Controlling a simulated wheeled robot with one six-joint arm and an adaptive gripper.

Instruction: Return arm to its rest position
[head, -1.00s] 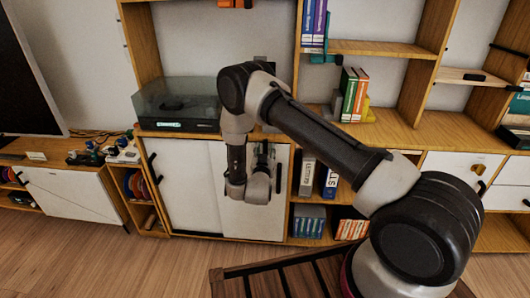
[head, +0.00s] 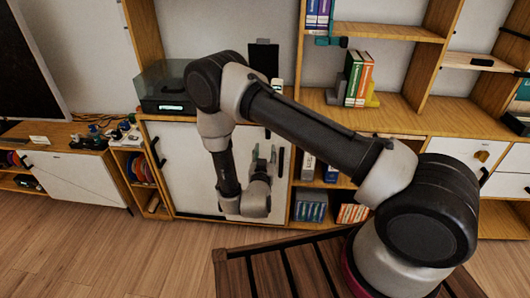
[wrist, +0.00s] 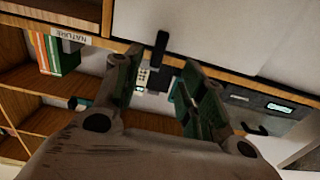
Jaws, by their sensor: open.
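My arm bends out from the lower right in the head view, with its elbow at the upper left and its wrist hanging low. My gripper (head: 264,157) is in front of the white cabinet door (head: 190,165), small and partly hidden by the wrist. In the wrist view my gripper (wrist: 165,85) shows two fingers spread apart with nothing held between them. A dark door handle (wrist: 156,50) appears beyond the gap. I cannot tell how far the fingers are from the cabinet.
A turntable with a clear lid (head: 170,90) stands on the cabinet top. Green and orange books (head: 358,80) stand on the shelf unit to the right. A low media cabinet (head: 85,175) is at the left. Bare wooden floor (head: 120,255) lies in front.

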